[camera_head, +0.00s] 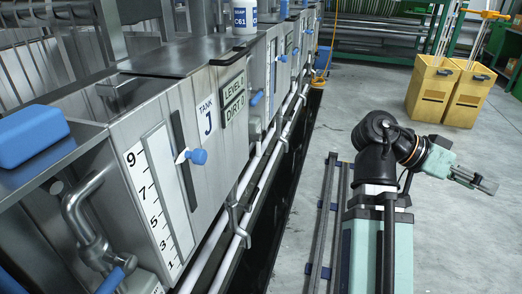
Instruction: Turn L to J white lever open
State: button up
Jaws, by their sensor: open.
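The tank front marked "TANK J" (207,120) stands left of centre. A small lever with a white pointed tip and a blue knob (197,157) sticks out from it, below the label and beside a dark vertical slot. I cannot tell if this is the L to J lever, nor read its open or shut position. Another blue handle (257,98) shows farther along the row. My gripper (489,186) is at the far right, over the floor, well away from the tanks. It points right, is open and holds nothing that I can see.
A blue block (35,134) lies on the near tank ledge, above a bent metal pipe (80,215). A white bottle (245,18) stands on the tank tops. White pipes (240,212) run low along the tanks. Yellow bins (433,90) stand at the back right.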

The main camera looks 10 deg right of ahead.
jog(key=w+d+f+n+y+p, duration=0.1)
jog(key=w+d+f+n+p, duration=0.15)
jog(key=w+f+p, duration=0.35)
jog(key=m+t+y+p, duration=0.7)
jog(key=m+t+y, duration=0.4)
jog(key=t+y, duration=1.1)
send_near(258, 143)
jog(key=w+a+g+y, duration=0.1)
jog(key=w, duration=0.2)
jog(key=w+a+g+y+b, duration=0.1)
jog(key=w+a, duration=0.1)
jog(key=w, duration=0.1)
jog(key=w+a+g+y+b, duration=0.1)
jog(key=w+a, duration=0.1)
jog(key=w, duration=0.1)
jog(key=shift+w+a+f+g+y, duration=0.2)
jog(key=shift+f+g+y, duration=0.1)
jog(key=shift+y, duration=0.1)
